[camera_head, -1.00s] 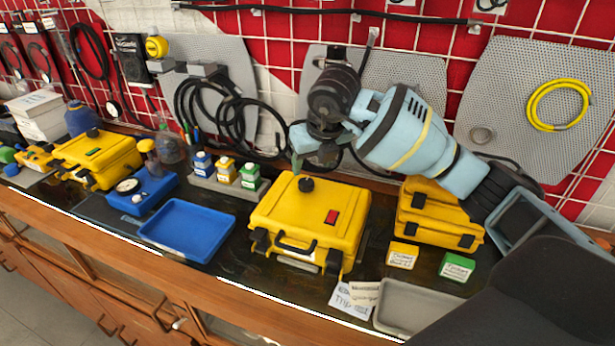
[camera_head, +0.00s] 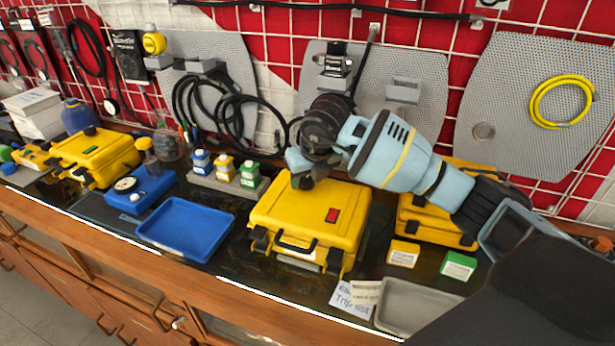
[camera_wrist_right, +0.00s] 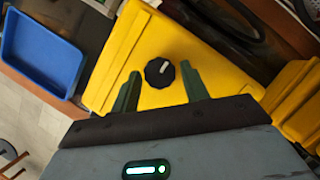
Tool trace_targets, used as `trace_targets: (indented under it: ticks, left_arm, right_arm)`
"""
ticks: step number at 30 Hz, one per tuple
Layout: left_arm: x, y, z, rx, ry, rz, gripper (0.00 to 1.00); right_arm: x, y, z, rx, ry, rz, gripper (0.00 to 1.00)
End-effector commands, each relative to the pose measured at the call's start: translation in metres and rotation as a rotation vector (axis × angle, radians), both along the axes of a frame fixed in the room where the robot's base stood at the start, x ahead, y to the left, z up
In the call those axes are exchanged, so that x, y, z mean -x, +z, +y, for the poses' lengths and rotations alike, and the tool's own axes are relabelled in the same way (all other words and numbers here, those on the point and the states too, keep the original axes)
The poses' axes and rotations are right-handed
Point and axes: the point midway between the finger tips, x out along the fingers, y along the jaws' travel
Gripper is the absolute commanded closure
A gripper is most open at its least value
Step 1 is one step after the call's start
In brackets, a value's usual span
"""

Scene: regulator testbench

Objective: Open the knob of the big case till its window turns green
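The big yellow case (camera_head: 312,215) stands closed in the middle of the bench. Its small window (camera_head: 331,215) is red. Its black knob (camera_head: 303,182) is on the lid near the far left corner, partly hidden by my right gripper (camera_head: 297,170). In the right wrist view the knob (camera_wrist_right: 160,72) has a white pointer mark and sits between the tips of the two green fingers. My right gripper (camera_wrist_right: 161,82) is open, with a gap on each side of the knob. The window does not show in the wrist view. My left gripper is out of view.
A blue tray (camera_head: 187,229) lies left of the case, and small bottles (camera_head: 225,168) stand behind it on the left. Another yellow case (camera_head: 431,222) is to the right. A grey tray (camera_head: 415,306) and small boxes (camera_head: 403,253) are at front right.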

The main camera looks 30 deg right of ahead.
Motion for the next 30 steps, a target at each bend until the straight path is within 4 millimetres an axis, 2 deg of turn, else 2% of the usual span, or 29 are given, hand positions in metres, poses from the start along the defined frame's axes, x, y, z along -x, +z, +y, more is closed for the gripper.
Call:
trace_targets:
  ticks: [1, 6, 8, 20, 30]
  left_arm:
    - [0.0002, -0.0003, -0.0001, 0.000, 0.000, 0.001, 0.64]
    - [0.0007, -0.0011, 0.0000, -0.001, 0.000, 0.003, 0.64]
    - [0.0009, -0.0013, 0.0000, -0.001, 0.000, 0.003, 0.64]
    - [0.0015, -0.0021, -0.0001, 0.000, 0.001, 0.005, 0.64]
    - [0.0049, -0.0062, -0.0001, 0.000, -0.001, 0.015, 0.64]
  right_arm:
    - [0.0000, 0.0001, 0.0002, 0.000, 0.000, 0.000, 0.61]
    - [0.0001, 0.0002, 0.0001, 0.000, 0.000, 0.000, 0.84]
    - [0.0001, 0.0002, 0.0002, 0.000, 0.000, 0.000, 0.89]
    - [0.0000, 0.0000, -0.0013, 0.000, 0.088, 0.001, 0.89]
    - [-0.0004, -0.0015, -0.0041, 0.000, 0.363, 0.003, 0.89]
